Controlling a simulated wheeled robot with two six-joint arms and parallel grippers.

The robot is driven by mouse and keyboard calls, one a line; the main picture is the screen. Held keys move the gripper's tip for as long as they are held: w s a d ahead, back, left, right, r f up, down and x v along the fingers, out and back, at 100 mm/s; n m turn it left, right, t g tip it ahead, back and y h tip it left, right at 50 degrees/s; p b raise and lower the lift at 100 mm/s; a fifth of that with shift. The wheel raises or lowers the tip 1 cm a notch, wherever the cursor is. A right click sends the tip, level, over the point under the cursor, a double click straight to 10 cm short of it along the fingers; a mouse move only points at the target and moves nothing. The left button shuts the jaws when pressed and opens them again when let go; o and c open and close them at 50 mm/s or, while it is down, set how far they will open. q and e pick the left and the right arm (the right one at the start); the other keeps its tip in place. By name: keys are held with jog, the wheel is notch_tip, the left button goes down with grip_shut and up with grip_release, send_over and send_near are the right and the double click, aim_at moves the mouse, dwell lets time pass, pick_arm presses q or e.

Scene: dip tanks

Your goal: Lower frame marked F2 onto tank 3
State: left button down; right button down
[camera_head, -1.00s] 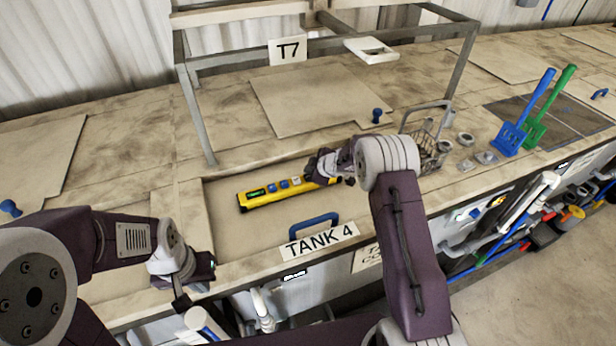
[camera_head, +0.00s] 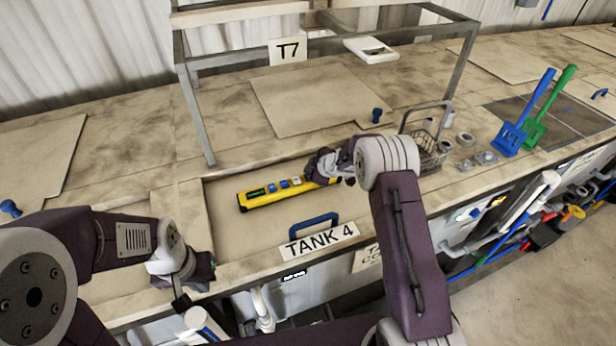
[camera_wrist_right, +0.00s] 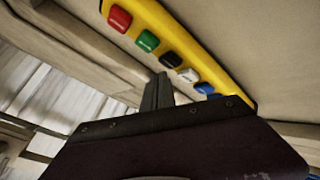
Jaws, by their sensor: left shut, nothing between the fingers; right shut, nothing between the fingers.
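A yellow control pendant (camera_head: 270,195) with a small green display lies on the panel marked TANK 4. My right gripper (camera_head: 322,166) is at the pendant's right end and hides part of it. In the right wrist view the pendant (camera_wrist_right: 150,18) shows red, green, black, white and blue buttons. The shut fingers (camera_wrist_right: 158,90) there are empty and point toward the button row; I cannot tell whether they touch it. My left gripper (camera_head: 203,268) is shut and empty at the counter's front left. No marking F2 or tank 3 sign is readable.
A metal frame (camera_head: 190,105) with a T7 sign (camera_head: 287,50) stands behind the pendant. A blue handle (camera_head: 314,224) is above the TANK 4 label (camera_head: 318,240). A wire basket (camera_head: 432,150) and blue (camera_head: 508,138) and green (camera_head: 536,132) paddles stand to the right.

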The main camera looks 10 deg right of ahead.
jog(key=shift+f, duration=0.45)
jog(key=shift+f+b, duration=0.45)
jog(key=shift+b, duration=0.05)
dwell(1.5)
dwell(5.0)
jog(key=shift+r+p, duration=0.9)
jog(key=shift+p, duration=0.15)
